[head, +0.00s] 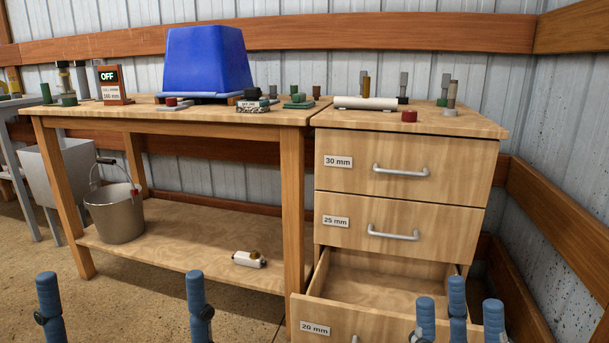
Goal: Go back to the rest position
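My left gripper (122,294) shows at the bottom left as two upright blue fingers set wide apart, with nothing between them. My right gripper (458,302) shows at the bottom right as several upright blue fingers, apart from each other and holding nothing that I can see. It is in front of the pulled-out bottom drawer (321,318), labelled 20 mm, and overlaps its right part in the picture. I cannot tell whether it touches the drawer. The bases of both grippers are below the picture edge.
A wooden workbench (200,118) holds a blue upturned bin (207,60) and small parts. Beside it stands a drawer cabinet (468,123), its upper two drawers shut. A metal bucket (115,215) and a small white part (247,260) are on the lower shelf. Floor shows at left.

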